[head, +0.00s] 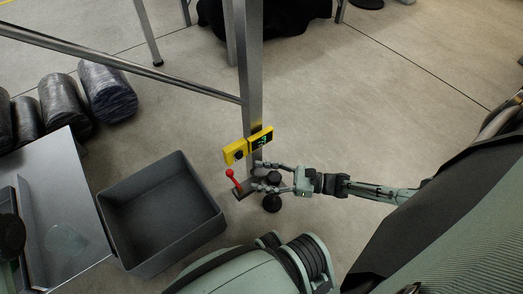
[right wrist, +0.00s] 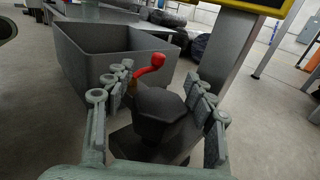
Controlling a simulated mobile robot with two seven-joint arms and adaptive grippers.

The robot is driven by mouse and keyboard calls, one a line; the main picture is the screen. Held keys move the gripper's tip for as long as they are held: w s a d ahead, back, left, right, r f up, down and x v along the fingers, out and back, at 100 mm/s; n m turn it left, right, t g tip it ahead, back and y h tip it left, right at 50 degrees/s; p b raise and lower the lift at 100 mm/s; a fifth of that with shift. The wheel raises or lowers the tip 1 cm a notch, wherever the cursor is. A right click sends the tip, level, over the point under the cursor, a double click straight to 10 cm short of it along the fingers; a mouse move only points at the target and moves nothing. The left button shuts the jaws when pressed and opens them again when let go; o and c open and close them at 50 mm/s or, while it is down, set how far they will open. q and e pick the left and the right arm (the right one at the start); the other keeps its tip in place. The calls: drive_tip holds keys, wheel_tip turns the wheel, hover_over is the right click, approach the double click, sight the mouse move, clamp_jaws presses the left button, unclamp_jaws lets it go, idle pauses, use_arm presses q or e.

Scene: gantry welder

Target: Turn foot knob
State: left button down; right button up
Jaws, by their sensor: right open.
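The foot knob (right wrist: 160,108) is a dark, faceted knob low at the foot of the metal post (head: 250,75). In the right wrist view it sits between the two fingers of my right gripper (right wrist: 158,100). The fingers are spread on either side of it, and I cannot tell whether they touch it. In the head view my right gripper (head: 258,177) reaches in from the right at the base of the post, and its fingers partly hide the knob. My left gripper is not in view.
A red-tipped lever (head: 231,175) stands just left of the gripper; it also shows behind the knob in the wrist view (right wrist: 150,68). Yellow boxes (head: 235,152), one with a display (head: 261,139), are on the post above. An empty grey bin (head: 160,213) stands left.

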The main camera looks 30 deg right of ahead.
drive_tip(key=shift+c, duration=0.5)
clamp_jaws()
